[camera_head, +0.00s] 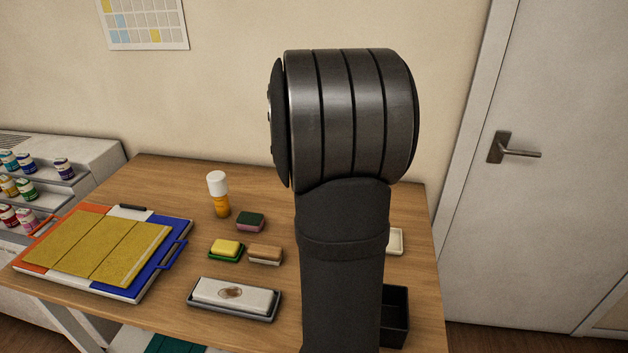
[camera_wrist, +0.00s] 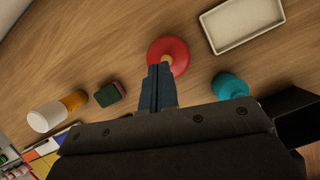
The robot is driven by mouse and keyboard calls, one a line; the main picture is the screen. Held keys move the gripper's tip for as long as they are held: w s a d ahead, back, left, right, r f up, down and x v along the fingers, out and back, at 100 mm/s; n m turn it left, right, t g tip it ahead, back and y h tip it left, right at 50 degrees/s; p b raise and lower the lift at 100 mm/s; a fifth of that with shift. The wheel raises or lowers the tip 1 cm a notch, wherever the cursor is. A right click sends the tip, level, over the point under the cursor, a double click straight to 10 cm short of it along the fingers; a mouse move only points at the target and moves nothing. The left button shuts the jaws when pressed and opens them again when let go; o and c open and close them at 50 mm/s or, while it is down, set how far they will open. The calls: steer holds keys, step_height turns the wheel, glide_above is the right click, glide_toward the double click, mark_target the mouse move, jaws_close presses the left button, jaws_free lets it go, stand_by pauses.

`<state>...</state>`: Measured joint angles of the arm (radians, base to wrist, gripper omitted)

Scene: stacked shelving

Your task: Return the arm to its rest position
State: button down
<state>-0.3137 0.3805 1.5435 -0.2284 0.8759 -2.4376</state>
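My gripper (camera_wrist: 160,75) shows in the wrist view with its two fingers side by side and no clear gap between them; it looks shut and empty. It points down over the wooden table (camera_head: 150,185). A red round object (camera_wrist: 178,50) with a small tan knob lies just beyond the fingertips; I cannot tell whether they touch it. In the head view my arm stands upright at centre right, and its bulk hides the gripper and part of the table.
Near the arm are a white-capped orange bottle (camera_head: 218,195), sponges (camera_head: 250,221), a block in a grey tray (camera_head: 233,294), a white dish (camera_wrist: 242,22), a teal round object (camera_wrist: 230,86) and a black bin (camera_head: 396,316). Coloured boards (camera_head: 100,250) lie left. A wall and door (camera_head: 560,150) stand behind.

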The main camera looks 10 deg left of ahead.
steer(key=shift+f, duration=0.1)
step_height(320, 180, down, 7)
steer(key=shift+r, duration=0.1)
stand_by(0.4)
